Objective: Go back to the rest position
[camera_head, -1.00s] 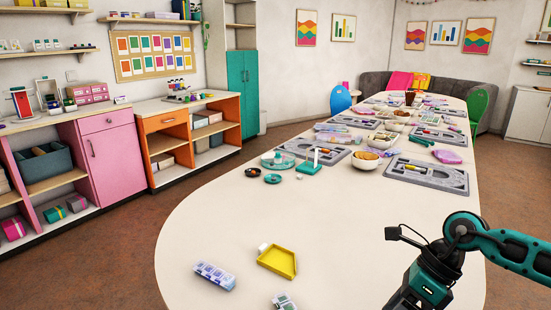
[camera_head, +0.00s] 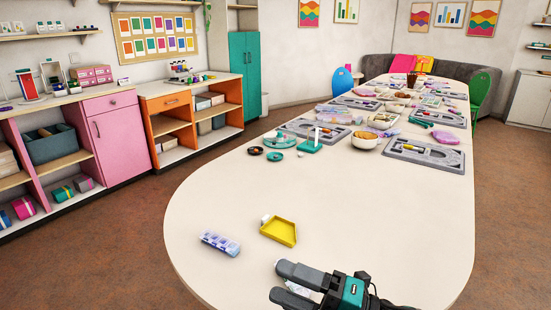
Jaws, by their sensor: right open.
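My right gripper (camera_head: 277,281) is at the bottom middle of the head view, over the near end of the long pale table (camera_head: 340,215). Its two dark fingers point left, are spread apart and hold nothing that I can see. A small whitish item (camera_head: 302,291) shows between and behind the fingers, mostly hidden by them. I cannot tell how far above it the fingers are. My left gripper is not in view.
A yellow tray (camera_head: 281,231) and a white and lilac compartment box (camera_head: 220,243) lie just beyond the gripper. Bowls, grey bead boards (camera_head: 424,152) and a teal stand (camera_head: 310,147) fill the far part. The table's right near side is clear.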

